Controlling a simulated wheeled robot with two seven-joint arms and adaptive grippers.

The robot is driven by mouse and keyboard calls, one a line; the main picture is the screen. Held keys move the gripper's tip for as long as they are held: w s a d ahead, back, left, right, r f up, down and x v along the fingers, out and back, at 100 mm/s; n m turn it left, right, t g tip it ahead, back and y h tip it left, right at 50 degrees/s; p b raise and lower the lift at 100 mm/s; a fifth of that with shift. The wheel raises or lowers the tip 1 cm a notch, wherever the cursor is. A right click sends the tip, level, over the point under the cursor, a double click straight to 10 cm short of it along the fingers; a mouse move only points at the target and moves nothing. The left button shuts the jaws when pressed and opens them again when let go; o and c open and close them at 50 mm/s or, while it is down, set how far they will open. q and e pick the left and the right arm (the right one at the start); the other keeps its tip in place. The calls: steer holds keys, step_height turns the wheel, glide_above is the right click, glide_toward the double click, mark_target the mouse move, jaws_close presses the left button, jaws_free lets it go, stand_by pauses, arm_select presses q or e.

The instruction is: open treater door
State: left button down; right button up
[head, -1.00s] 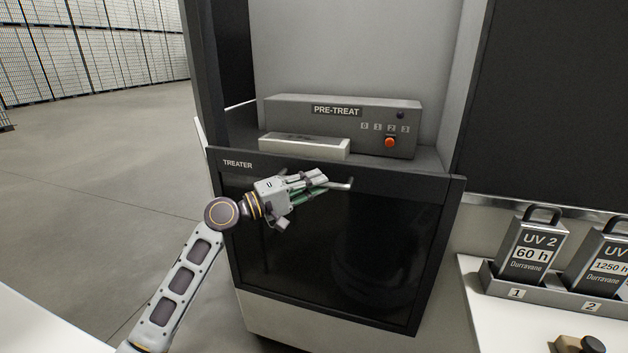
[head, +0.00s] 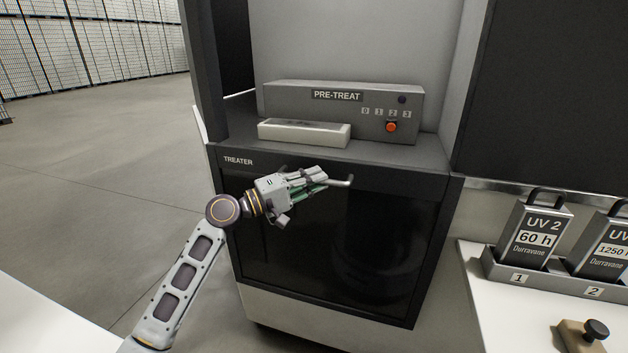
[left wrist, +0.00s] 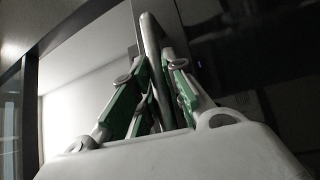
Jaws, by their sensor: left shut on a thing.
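The treater door (head: 385,235) is a dark, glossy front panel labelled TREATER, below a grey ledge in the head view. Its top edge appears to stand slightly out from the cabinet. A pale bar handle (head: 343,181) crosses its upper part; the handle also rises between the fingers in the left wrist view (left wrist: 150,45). My left gripper (head: 318,180) is shut on this handle, its arm coming from the lower left. The gripper hides the handle's left part. My right gripper is not in view.
At right, a white counter (head: 495,310) holds UV canisters (head: 537,235) in a grey rack. Open floor (head: 110,165) lies left.

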arm_select(q)
steer(key=c, duration=1.5)
jaws_free()
steer(key=shift+o, duration=0.2)
steer(key=shift+a, duration=0.1)
steer(key=v, duration=1.2)
steer(key=shift+s+f, duration=0.1)
steer(key=shift+f, duration=0.05)
